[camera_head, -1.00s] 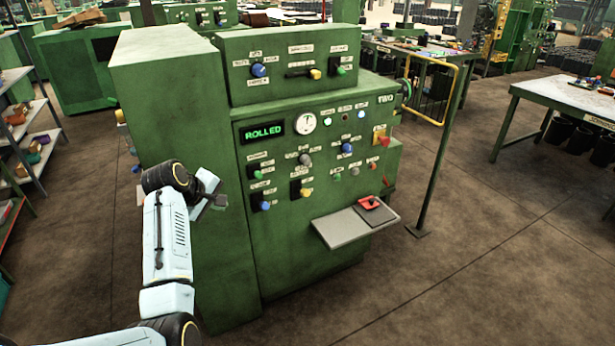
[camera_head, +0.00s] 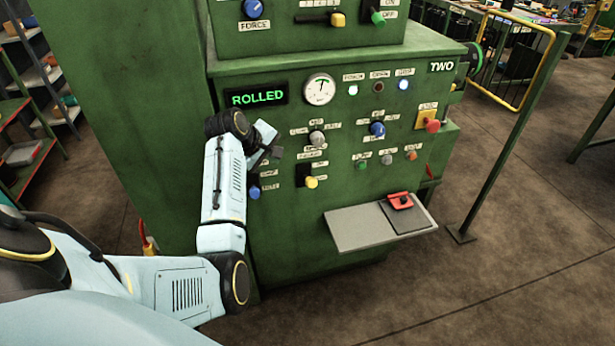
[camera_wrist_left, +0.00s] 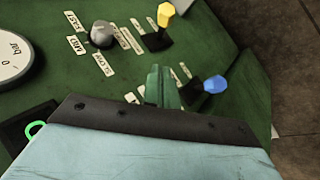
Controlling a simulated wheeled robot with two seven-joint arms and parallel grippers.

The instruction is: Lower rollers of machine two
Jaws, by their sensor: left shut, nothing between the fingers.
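Machine two (camera_head: 420,110) is a green cabinet with a "TWO" plate, and its display (camera_head: 257,96) reads "ROLLED". On its lower left panel are a blue-tipped switch (camera_head: 254,192) and a yellow-tipped switch (camera_head: 311,182); they also show in the wrist view, blue (camera_wrist_left: 215,84) and yellow (camera_wrist_left: 166,14). My left gripper (camera_head: 276,152) is shut and empty close to the panel, below the display.
A grey knob (camera_head: 317,138), a blue knob (camera_head: 377,129), a pressure gauge (camera_head: 319,89) and a red emergency button (camera_head: 432,126) are on the panel. A shelf (camera_head: 365,228) sticks out below, bearing a red-handled item (camera_head: 400,201). A green post (camera_head: 510,130) stands to the right.

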